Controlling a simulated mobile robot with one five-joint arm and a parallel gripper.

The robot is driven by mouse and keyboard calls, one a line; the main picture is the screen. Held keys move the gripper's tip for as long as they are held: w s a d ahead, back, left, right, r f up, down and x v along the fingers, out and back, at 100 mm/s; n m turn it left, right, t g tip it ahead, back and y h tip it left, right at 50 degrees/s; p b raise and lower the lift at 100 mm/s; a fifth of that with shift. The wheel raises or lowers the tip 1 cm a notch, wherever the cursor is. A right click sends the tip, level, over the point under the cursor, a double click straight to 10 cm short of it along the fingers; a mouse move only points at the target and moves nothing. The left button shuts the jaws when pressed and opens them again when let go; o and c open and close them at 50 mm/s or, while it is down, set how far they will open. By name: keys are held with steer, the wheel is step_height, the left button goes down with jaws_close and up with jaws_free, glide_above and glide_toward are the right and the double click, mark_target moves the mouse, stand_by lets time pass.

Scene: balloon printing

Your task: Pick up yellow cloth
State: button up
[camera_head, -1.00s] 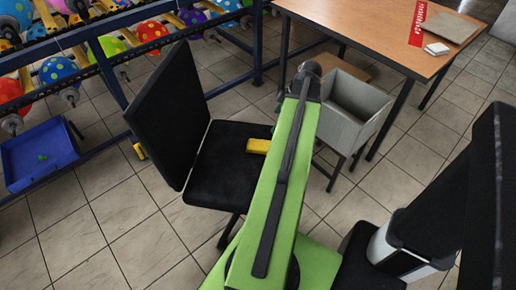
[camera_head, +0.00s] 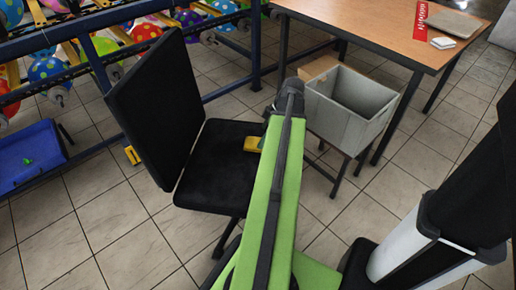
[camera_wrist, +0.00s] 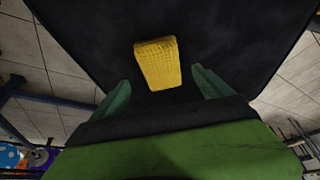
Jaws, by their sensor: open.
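The yellow cloth (camera_head: 253,144) is a small folded block lying on the black seat of the office chair (camera_head: 215,180). In the head view my green arm partly covers its right side. In the wrist view the whole cloth (camera_wrist: 158,64) shows on the dark seat, with a waffle-like texture. My gripper (camera_wrist: 160,90) has its two green fingers spread wide and empty. The cloth appears between and beyond the fingertips, apart from both. In the head view the gripper is mostly hidden by my arm.
The chair's tall backrest (camera_head: 155,105) stands left of the cloth. A grey bin (camera_head: 350,105) on a stand is to the right, beside a wooden table (camera_head: 400,35). A rack with balloons and a blue tray (camera_head: 28,158) stand at left. Floor at lower left is clear.

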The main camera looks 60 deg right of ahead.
mark_target(258, 142)
steer(key=b+x, duration=0.2)
steer(key=x, duration=0.1)
steer(key=b+x, duration=0.1)
steer(key=shift+s+f, duration=0.15)
steer(key=shift+f, duration=0.2)
steer(key=shift+r, duration=0.2)
steer(key=c, duration=1.4)
steer(key=shift+r+p, duration=0.5)
steer(key=shift+p, duration=0.05)
steer(key=shift+c, duration=0.2)
step_height(258, 142, up, 4)
steer(key=p, duration=0.3)
steer(key=shift+f+p, duration=0.1)
steer(key=shift+p, duration=0.3)
steer(key=s+d+r+p, duration=0.6)
steer(key=s+d, duration=0.1)
steer(key=s, duration=0.2)
steer(key=shift+d, duration=0.25)
steer(key=shift+r, duration=0.15)
